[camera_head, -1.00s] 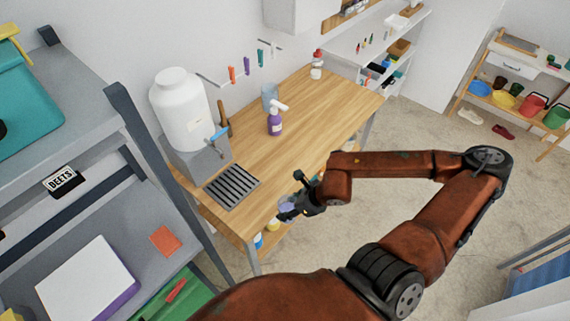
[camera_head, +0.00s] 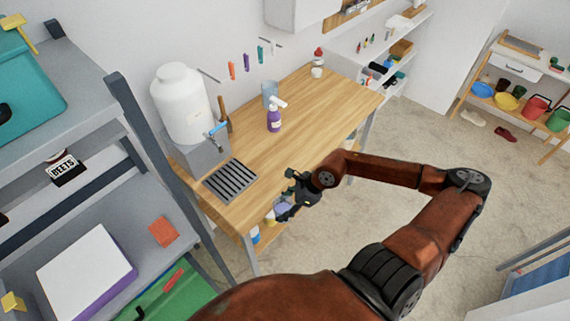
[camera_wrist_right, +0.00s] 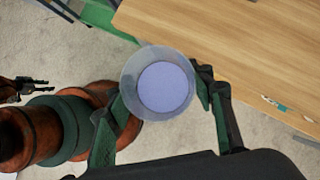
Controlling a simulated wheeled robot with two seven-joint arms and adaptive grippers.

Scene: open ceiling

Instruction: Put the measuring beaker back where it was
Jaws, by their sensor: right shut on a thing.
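My right gripper (camera_head: 287,203) is shut on a clear round vessel that looks like the measuring beaker (camera_head: 282,210). It is held off the near long edge of the wooden workbench (camera_head: 318,118), in front of the bench. In the right wrist view the beaker (camera_wrist_right: 165,87) is seen end-on, with a translucent rim around a violet-blue disc. The dark green fingers of my right gripper (camera_wrist_right: 160,103) flank it. The wooden bench top (camera_wrist_right: 235,40) lies beyond. What seems to be my left gripper (camera_wrist_right: 28,90) shows small at the left of the wrist view.
A drain grate (camera_head: 230,180) lies at the bench's near end, below a white tank (camera_head: 183,105) with a tap. A spray bottle (camera_head: 275,118) and a bluish pitcher (camera_head: 270,93) stand farther back. A grey shelf unit (camera_head: 60,220) is close left. The bench middle is clear.

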